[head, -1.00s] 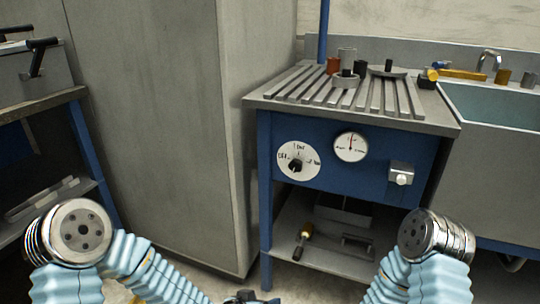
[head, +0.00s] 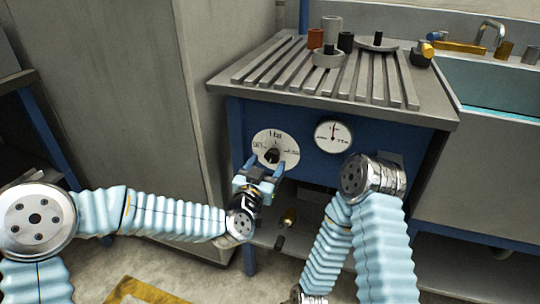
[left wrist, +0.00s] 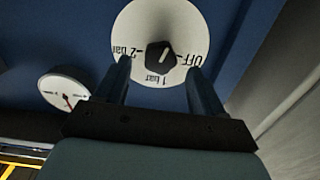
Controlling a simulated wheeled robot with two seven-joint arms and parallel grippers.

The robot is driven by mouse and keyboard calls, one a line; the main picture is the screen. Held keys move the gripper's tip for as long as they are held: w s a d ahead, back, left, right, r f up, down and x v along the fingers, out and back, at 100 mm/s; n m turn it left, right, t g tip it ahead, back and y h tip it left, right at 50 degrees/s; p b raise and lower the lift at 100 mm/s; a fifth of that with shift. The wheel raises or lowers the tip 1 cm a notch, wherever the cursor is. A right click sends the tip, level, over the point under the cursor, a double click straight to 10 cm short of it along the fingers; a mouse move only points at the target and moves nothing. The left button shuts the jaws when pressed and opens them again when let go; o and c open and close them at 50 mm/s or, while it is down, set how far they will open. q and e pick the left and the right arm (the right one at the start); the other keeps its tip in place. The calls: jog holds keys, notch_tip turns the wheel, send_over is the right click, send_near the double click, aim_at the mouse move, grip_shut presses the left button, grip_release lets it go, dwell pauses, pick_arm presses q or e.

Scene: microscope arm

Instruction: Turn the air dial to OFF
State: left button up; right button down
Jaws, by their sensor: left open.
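The air dial (head: 289,141) is a round white plate with OFF, 1 bar and 2 bar marks on the blue front of the bench. Its black knob (head: 271,156) is in the middle. In the left wrist view the dial (left wrist: 150,22) appears upside down, with OFF to the right of the knob (left wrist: 159,57). I cannot tell surely which mark the knob points to. My left gripper (head: 267,166) is open in front of the dial. Its fingers (left wrist: 159,70) stand on either side of the knob, apart from it. My right gripper is out of view.
A white gauge (head: 333,136) sits right of the dial. The slatted bench top (head: 300,75) holds several small parts. A tall grey cabinet (head: 130,90) stands left, a sink (head: 490,95) right. My right arm crosses the bench's lower front.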

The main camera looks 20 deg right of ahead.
aim_at(270, 158)
pick_arm(q)
jog(key=shift+x, duration=1.8)
jog(key=shift+c, duration=0.2)
jog(key=c, duration=1)
jog(key=shift+f+n+b, duration=0.2)
jog(key=shift+n+b, duration=0.2)
jog(key=shift+b, duration=0.2)
jog(key=shift+c, duration=0.2)
jog(key=n+b, duration=0.9)
jog(key=b, duration=0.2)
jog(key=shift+a+f, duration=0.1)
jog(key=shift+f, duration=0.05)
jog(key=n+b, duration=0.3)
jog(key=shift+n, duration=0.3)
jog(key=shift+n+b, duration=0.75)
jog(key=shift+n, duration=0.35)
